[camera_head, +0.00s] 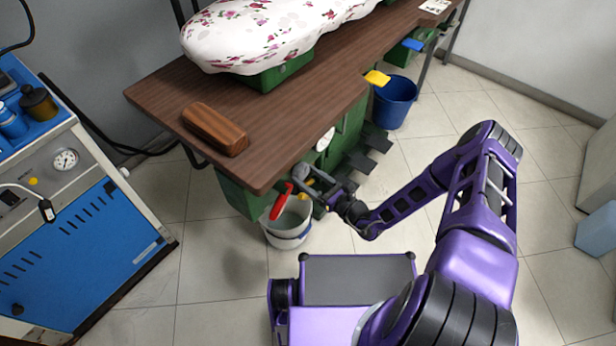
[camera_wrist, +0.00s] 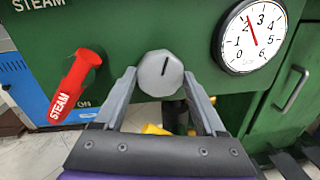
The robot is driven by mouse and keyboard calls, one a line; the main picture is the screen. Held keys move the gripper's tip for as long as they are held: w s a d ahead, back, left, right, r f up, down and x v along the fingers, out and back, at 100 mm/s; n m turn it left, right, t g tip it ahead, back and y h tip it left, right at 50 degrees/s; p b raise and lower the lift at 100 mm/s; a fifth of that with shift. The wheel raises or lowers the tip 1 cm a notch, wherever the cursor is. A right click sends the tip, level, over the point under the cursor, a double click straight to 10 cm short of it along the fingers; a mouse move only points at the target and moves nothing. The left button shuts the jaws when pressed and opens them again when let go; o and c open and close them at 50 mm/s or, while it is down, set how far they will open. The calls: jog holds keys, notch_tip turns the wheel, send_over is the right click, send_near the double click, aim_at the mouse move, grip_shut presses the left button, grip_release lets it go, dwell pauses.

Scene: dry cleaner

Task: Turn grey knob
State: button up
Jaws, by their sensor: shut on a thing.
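The grey knob (camera_wrist: 160,73) sits on the front of a green machine (camera_wrist: 115,30) in the wrist view. It is a faceted round knob with a dark pointer line that leans slightly right of upright. My gripper (camera_wrist: 160,80) has its two grey fingers on either side of the knob, shut on it. In the head view my gripper (camera_head: 322,188) is at the green front below the brown tabletop, and the knob is hard to make out there.
A red STEAM lever (camera_wrist: 75,87) is left of the knob, and a white gauge (camera_wrist: 250,35) is at upper right. A yellow part shows below the knob. A bucket (camera_head: 288,222) stands under the lever. A brown table edge (camera_head: 262,188) overhangs the panel.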

jog(key=m, duration=0.3)
jog(key=shift+m, duration=0.3)
jog(key=m, duration=0.3)
jog(key=shift+m+g, duration=0.3)
jog(key=m, duration=0.4)
jog(key=shift+d+g, duration=0.1)
jog(key=shift+g, duration=0.2)
jog(key=m, duration=0.3)
jog(key=shift+b, duration=0.3)
jog(key=m, duration=0.4)
jog(key=shift+w+m+g, duration=0.1)
jog(key=shift+m+g, duration=0.2)
jog(key=shift+g, duration=0.1)
jog(key=m, duration=0.3)
jog(key=shift+y, duration=0.4)
jog(key=m, duration=0.3)
jog(key=shift+m, duration=0.3)
jog(key=shift+m+g+y, duration=0.3)
jog(key=shift+m+y, duration=0.1)
jog(key=shift+m, duration=1.4)
